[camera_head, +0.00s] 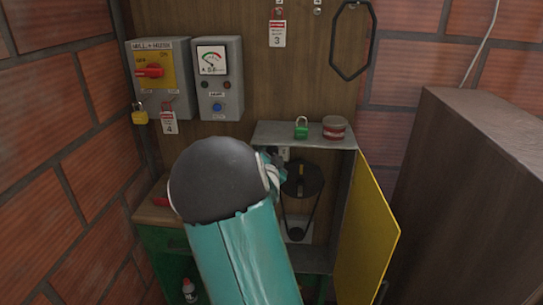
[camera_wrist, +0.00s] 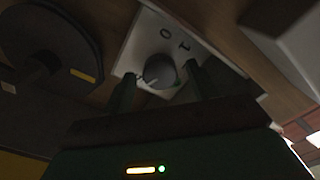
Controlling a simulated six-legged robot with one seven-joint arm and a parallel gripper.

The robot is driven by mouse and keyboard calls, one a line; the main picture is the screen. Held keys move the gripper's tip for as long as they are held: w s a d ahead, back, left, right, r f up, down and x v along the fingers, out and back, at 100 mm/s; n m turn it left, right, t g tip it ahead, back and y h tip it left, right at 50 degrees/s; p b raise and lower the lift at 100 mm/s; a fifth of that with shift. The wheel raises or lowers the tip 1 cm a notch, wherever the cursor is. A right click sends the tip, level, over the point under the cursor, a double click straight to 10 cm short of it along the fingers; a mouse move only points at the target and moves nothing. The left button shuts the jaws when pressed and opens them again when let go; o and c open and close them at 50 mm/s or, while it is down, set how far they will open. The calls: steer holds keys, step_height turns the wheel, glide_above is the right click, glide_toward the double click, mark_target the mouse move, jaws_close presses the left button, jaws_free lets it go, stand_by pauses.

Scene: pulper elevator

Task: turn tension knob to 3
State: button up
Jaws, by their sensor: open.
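The tension knob (camera_wrist: 160,70) is a small round grey knob on a pale plate (camera_wrist: 143,42) with dark marks around it. The marks are slanted and partly hidden, so I cannot tell which one the knob points to. My gripper (camera_wrist: 161,76) is open, with one dark finger on each side of the knob. I cannot tell whether the fingers touch it. In the head view, my arm hides most of the gripper (camera_head: 272,167), and a bit of the pale plate (camera_head: 284,154) shows beside it, inside the open cabinet.
A black pulley (camera_head: 302,179) with a belt is right of my gripper; its dark disc (camera_wrist: 55,45) also shows in the wrist view. The yellow cabinet door (camera_head: 367,235) stands open at right. A green padlock (camera_head: 301,128) and red tin (camera_head: 334,127) sit on the cabinet top (camera_head: 275,132).

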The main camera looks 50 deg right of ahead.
steer(key=c, duration=1)
steer(key=shift+n, duration=0.3)
steer(key=n, duration=0.3)
steer(key=shift+n, duration=0.4)
steer(key=n, duration=1.3)
steer(key=shift+n, duration=0.3)
